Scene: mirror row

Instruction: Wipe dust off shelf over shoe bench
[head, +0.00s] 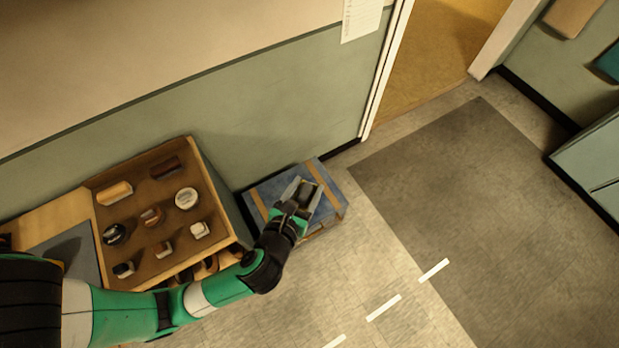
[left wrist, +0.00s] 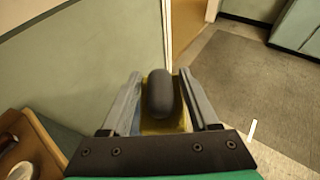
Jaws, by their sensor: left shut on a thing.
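My left gripper (head: 309,186) is shut on a block with a dark rounded grip (left wrist: 160,93) and a yellowish base (left wrist: 178,124). It holds this block over a blue box with tan straps (head: 262,193), right of the shelf unit; whether they touch, I cannot tell. The brown shelf top (head: 135,205) carries brushes, tins and other small items. Below its front edge, dark items show in an open space, partly hidden by my left arm. I cannot make out dust on the shelf top. My right gripper is not in view.
On the shelf top lie a tan brush (head: 114,194), a dark brown brush (head: 166,167) and a round tin (head: 186,198). A green-grey wall (head: 290,110) runs behind. A doorway (head: 435,60) and a dark floor mat (head: 470,200) lie to the right. The floor there is clear.

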